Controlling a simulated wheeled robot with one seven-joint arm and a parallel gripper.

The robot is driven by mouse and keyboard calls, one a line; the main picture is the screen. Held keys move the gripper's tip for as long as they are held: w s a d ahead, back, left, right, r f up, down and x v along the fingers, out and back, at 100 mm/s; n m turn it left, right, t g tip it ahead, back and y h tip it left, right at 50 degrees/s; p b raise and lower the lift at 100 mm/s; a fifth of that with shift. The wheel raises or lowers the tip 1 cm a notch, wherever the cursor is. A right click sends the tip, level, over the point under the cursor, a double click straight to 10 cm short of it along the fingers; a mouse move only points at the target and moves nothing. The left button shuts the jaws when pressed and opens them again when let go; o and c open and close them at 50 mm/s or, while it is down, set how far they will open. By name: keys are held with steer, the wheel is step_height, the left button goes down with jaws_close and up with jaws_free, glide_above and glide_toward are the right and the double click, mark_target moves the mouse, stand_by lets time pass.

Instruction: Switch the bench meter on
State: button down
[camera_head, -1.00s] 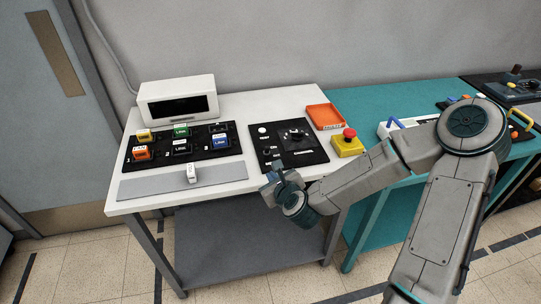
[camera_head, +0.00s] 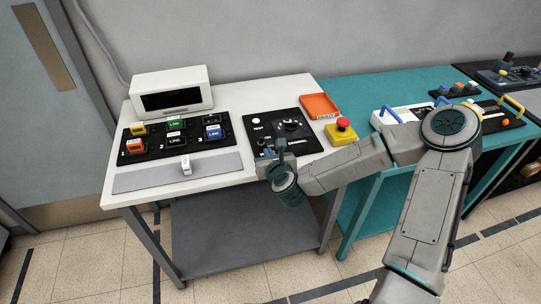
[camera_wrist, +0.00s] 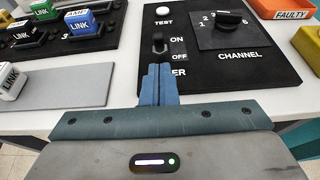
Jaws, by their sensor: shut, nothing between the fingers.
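The bench meter (camera_head: 172,92) is a white box with a dark, blank display at the back left of the white table. A black control panel (camera_head: 310,142) lies to its right, with a white TEST button (camera_wrist: 163,11), a CHANNEL dial (camera_wrist: 229,19) and a small black toggle switch (camera_wrist: 158,42) beside ON and OFF labels. I cannot tell which way the toggle is set. My gripper (camera_wrist: 158,72) is shut and empty, with its blue fingertips just in front of the toggle. Contact is unclear. The fingers hide part of a label ending in "ER". In the head view my gripper (camera_head: 281,148) is at the panel's front edge.
A black board (camera_head: 203,145) with coloured LINK blocks and a grey strip (camera_head: 140,178) with a white block (camera_head: 186,165) lie to the left. An orange FAULTY tray (camera_head: 319,104) and a red stop button on a yellow base (camera_head: 341,135) stand right of the panel.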

mark_target(262, 142)
steer(key=x, duration=0.6)
steer(key=shift+p, duration=0.4)
steer(key=shift+r, duration=0.1)
